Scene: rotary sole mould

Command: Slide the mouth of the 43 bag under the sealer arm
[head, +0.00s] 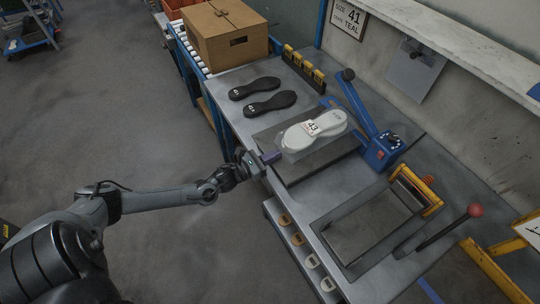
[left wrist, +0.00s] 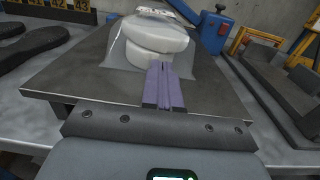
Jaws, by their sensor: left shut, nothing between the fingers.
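The 43 bag (head: 292,153) is clear and holds white soles with a "43" label, lying on a dark plate (head: 303,171). In the left wrist view the bag (left wrist: 118,55) lies just ahead of the fingers. The blue sealer (head: 383,150) stands at the plate's right end. Its blue arm (head: 360,110) is raised and ends in a black knob. My left gripper (head: 272,157) is shut and empty at the bag's near left end. Its purple fingers (left wrist: 165,87) point toward the bag; whether they touch it I cannot tell. My right gripper is out of view.
Two black soles (head: 262,96) lie behind the plate, near a black and yellow rack (head: 303,68). A cardboard box (head: 225,35) stands farther back. A grey frame (head: 368,232) and a red-knobbed lever (head: 450,228) are at the right.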

